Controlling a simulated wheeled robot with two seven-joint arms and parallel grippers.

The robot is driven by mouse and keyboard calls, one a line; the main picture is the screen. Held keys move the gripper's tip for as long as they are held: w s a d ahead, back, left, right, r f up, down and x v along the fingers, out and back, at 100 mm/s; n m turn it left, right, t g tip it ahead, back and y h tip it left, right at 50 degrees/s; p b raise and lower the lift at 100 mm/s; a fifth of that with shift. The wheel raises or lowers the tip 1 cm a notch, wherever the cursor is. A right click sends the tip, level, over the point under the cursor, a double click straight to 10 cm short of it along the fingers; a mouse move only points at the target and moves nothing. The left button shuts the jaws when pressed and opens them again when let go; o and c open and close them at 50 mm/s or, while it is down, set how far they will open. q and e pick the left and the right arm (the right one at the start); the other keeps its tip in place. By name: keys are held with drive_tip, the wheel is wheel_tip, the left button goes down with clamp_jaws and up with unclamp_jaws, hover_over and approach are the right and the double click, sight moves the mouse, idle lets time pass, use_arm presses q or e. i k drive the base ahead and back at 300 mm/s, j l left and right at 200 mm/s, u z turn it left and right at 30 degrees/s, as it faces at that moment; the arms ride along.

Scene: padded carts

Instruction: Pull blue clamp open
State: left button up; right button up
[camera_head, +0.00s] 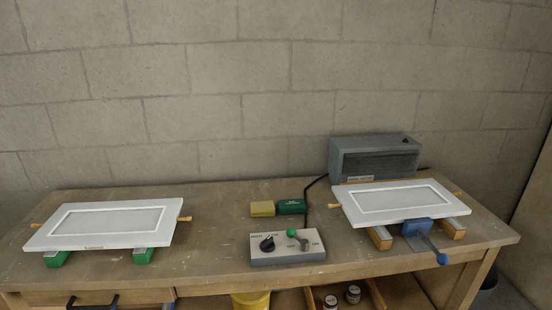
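The blue clamp (416,226) sits at the front edge of the right white panel (451,207), close to the bench's front edge. Its metal lever (431,244) slants down and to the right, ending in a blue ball knob (442,259). Whether its jaw touches the panel is too small to tell. The right panel rests on wooden blocks (379,238). Neither of my grippers shows in the head view.
A control box (287,254) with a black knob and a green-tipped lever stands left of the clamp. A grey heater-like unit (374,158) is behind the right panel. Another white panel (70,241) lies on green blocks at left.

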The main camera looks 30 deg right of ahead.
sight(415, 228)
drive_tip(key=z, duration=2.25)
